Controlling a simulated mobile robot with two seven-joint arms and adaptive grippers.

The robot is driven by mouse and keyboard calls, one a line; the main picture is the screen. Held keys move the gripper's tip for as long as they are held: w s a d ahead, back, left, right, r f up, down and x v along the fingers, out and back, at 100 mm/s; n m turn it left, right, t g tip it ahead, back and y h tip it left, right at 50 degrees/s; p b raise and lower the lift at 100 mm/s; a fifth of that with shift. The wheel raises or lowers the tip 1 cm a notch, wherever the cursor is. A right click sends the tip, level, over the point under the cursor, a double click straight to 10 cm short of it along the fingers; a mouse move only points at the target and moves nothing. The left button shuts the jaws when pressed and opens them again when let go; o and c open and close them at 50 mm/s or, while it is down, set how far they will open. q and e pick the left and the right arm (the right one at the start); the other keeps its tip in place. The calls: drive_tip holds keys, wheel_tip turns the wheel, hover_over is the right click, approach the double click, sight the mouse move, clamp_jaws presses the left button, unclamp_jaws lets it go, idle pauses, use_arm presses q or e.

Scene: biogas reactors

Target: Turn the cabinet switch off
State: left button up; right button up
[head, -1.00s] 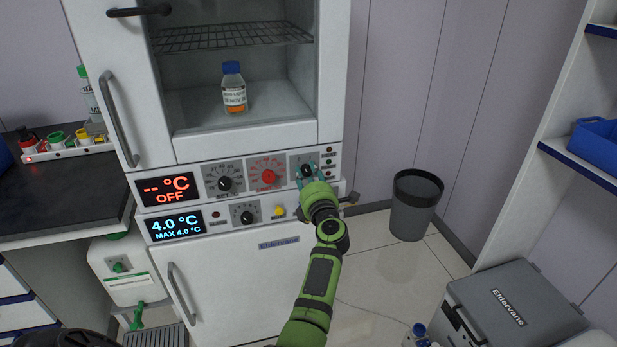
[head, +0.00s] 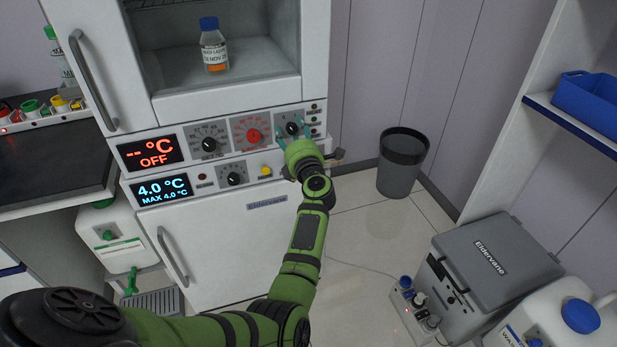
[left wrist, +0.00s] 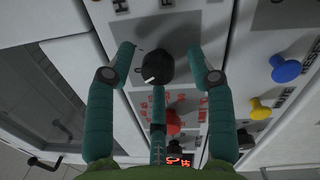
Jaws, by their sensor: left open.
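The cabinet switch, a black rotary knob (head: 292,129), sits on a grey plate at the right end of the cabinet's upper control panel. It shows in the left wrist view (left wrist: 153,66) with a white pointer mark. My left gripper (head: 294,136) is open, its teal fingers spread around the knob. In the left wrist view the gripper (left wrist: 157,75) has a finger on either side of the knob and a third below it. I cannot tell whether any finger touches it. The upper display (head: 152,152) reads "-- °C OFF" in red.
A red dial (head: 253,135) and a black dial (head: 209,144) are left of the switch. The lower panel has a yellow knob (head: 265,170) and a display (head: 162,189) reading 4.0 °C. A grey bin (head: 402,162) stands right of the cabinet.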

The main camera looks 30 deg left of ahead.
use_arm(q)
drive_tip(key=shift+r+m+p, duration=0.15)
drive_tip(key=shift+m+p, duration=0.3)
drive_tip(key=shift+m, duration=0.05)
drive_tip(key=m+p, duration=0.2)
drive_tip(key=m, duration=0.2)
drive_tip(key=shift+r+h+p, duration=0.2)
drive_tip(key=shift+h+p, duration=0.1)
drive_tip(key=m+p, duration=0.1)
drive_tip(key=m, duration=0.2)
drive_tip(key=m+p, duration=0.1)
drive_tip(key=m, duration=0.3)
drive_tip(key=shift+f, duration=0.1)
drive_tip(key=s+d+f+m, duration=0.1)
drive_tip(key=s+d, duration=0.4)
drive_tip(key=d, duration=0.1)
drive_tip(key=s+d+f+m+h, duration=0.2)
drive_tip(key=d+f+m+h, duration=0.1)
drive_tip(key=f, duration=0.4)
drive_tip(key=s+d+f+m+t+h, duration=0.1)
drive_tip(key=s+d+f+m+h, duration=0.1)
drive_tip(key=f, duration=0.6)
drive_tip(key=s+d+f+m+t+h+p, duration=0.1)
drive_tip(key=s+d+f+m+h, duration=0.1)
drive_tip(key=d+f+m+h, duration=0.3)
wheel_tip(320, 180, down, 2)
drive_tip(key=shift+s+d+f+m, duration=0.25)
drive_tip(key=shift+d+m, duration=0.35)
drive_tip(key=shift+m, duration=0.6)
